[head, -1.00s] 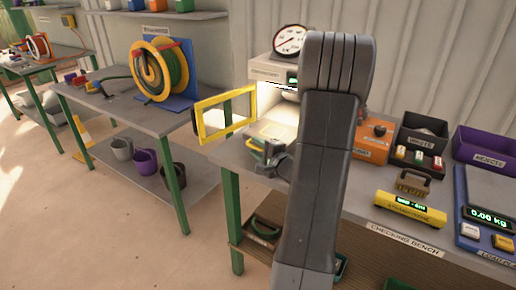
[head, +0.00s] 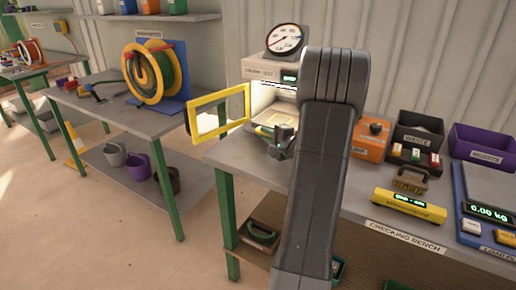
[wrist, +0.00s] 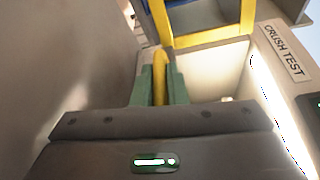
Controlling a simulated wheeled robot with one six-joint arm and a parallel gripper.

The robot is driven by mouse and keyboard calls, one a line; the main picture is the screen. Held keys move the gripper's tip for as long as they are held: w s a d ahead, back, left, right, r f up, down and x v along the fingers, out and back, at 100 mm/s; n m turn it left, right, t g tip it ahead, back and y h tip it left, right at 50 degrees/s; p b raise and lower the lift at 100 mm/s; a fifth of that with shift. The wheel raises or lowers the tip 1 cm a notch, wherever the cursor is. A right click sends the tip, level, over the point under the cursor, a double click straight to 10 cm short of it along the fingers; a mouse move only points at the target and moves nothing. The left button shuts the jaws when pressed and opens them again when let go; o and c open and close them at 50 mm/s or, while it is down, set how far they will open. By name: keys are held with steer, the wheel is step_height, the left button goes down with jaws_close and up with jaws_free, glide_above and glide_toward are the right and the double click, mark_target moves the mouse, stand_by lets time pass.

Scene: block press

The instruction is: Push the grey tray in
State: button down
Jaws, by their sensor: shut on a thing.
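The press (head: 268,75) stands at the back left of the bench, its lit chamber uncovered. Its yellow-framed door (head: 219,112) stands open to the left. A pale flat surface with a yellowish outline, seemingly the grey tray (head: 270,114), lies in the opening; my gripper hides its front. My gripper (head: 268,131) is at the front of the opening. In the wrist view its green fingers (wrist: 159,88) are shut on an upright yellow bar, seemingly the tray's handle (wrist: 160,65). I cannot tell how much of the tray is inside.
The door frame (wrist: 205,36) and the press wall with its "crush test" label (wrist: 285,50) are close to my gripper. An orange box (head: 371,140) stands right of the press, behind my arm. A yellow meter (head: 409,206) lies near the bench's front edge.

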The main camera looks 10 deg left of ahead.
steer(key=shift+w+d, duration=0.3)
steer(key=shift+w, duration=0.4)
steer(key=shift+w+d, duration=0.25)
steer(key=shift+w, duration=0.4)
steer(key=c, duration=1.5)
jaws_free()
steer(key=shift+o, duration=0.2)
steer(key=b+v, duration=0.1)
steer(key=v, duration=1.2)
steer(key=shift+s+d+b, duration=0.3)
